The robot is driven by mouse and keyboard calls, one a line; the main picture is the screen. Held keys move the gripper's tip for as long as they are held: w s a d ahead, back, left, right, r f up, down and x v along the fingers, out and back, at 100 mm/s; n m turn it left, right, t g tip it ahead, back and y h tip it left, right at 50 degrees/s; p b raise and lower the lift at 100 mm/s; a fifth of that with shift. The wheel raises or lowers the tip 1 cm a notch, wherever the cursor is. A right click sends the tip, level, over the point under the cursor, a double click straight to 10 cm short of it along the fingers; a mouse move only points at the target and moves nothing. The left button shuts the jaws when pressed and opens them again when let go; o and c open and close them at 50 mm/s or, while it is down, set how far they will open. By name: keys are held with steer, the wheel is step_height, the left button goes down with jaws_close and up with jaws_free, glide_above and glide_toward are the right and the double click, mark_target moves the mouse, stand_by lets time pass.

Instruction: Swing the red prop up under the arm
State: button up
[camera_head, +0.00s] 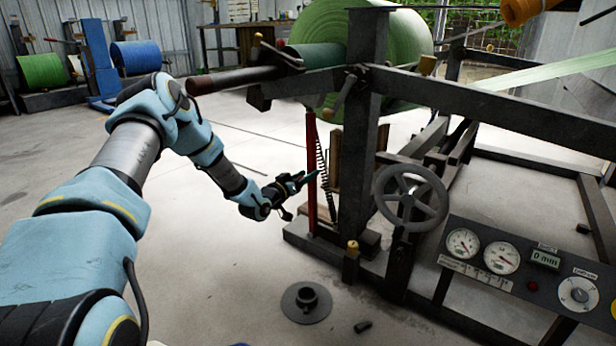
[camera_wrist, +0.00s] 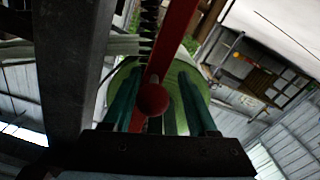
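The red prop (camera_head: 311,170) stands nearly upright beside the machine's dark post, its upper end just below the dark arm (camera_head: 300,86). Whether it touches the arm cannot be told. In the wrist view the red prop (camera_wrist: 172,45) runs up from a round red knob (camera_wrist: 152,98). My gripper (camera_head: 312,177) is at the prop's mid-height. In the wrist view the teal fingers of my gripper (camera_wrist: 160,95) are wide apart, with the knob seen between them and a gap on each side. My gripper appears to hold nothing.
A coil spring (camera_head: 322,175) hangs close beside the prop. The dark post (camera_head: 361,130), a handwheel (camera_head: 410,198) and a gauge panel (camera_head: 520,262) are to the right. The green roll (camera_head: 400,60) is above. A flanged disc (camera_head: 306,302) lies on the floor. The floor to the left is open.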

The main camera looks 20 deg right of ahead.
steer(key=shift+s, duration=0.1)
steer(key=p+v, duration=0.4)
steer(key=v, duration=0.6)
steer(key=shift+s+a, duration=0.15)
steer(key=shift+a, duration=0.2)
